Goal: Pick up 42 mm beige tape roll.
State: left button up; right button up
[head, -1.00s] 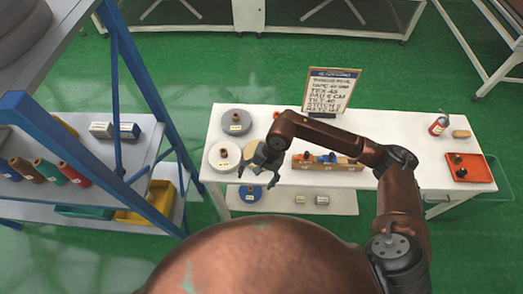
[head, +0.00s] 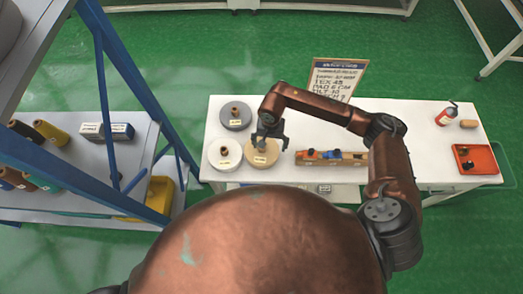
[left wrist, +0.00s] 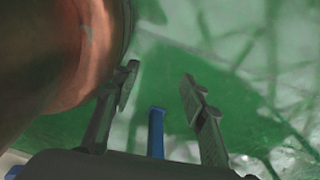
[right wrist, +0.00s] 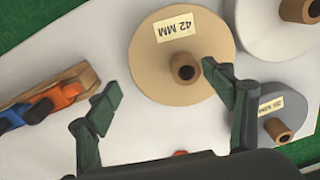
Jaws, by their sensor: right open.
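The beige tape roll (head: 271,158) lies flat near the left end of the white table. In the right wrist view the same beige roll (right wrist: 150,62) shows a "42 MM" label and a brown core. My right gripper (head: 270,138) is over the roll's far side in the head view and partly covers it. In the right wrist view my right gripper (right wrist: 162,92) is open and empty, one finger beside the roll's lower right edge, the other off to its left. My left gripper (left wrist: 160,85) is open and empty, away from the table.
A white roll (head: 216,153) lies left of the beige one and a grey roll (head: 230,122) behind it. A wooden block with coloured items (head: 330,160) stands to the right. A sign (head: 338,78) stands at the back. An orange tray (head: 476,158) is far right. A blue-framed shelf (head: 130,80) is left.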

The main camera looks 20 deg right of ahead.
notch_tip(320, 180, down, 3)
jog(key=shift+r, duration=0.2)
jog(key=shift+a, duration=0.1)
jog(key=c, duration=1.8)
pick_arm(q)
jog(key=w, duration=0.2)
jog(key=shift+w+r, duration=0.15)
jog(key=shift+w, duration=0.2)
pick_arm(e)
jog(key=shift+s+f, duration=0.1)
grip_shut()
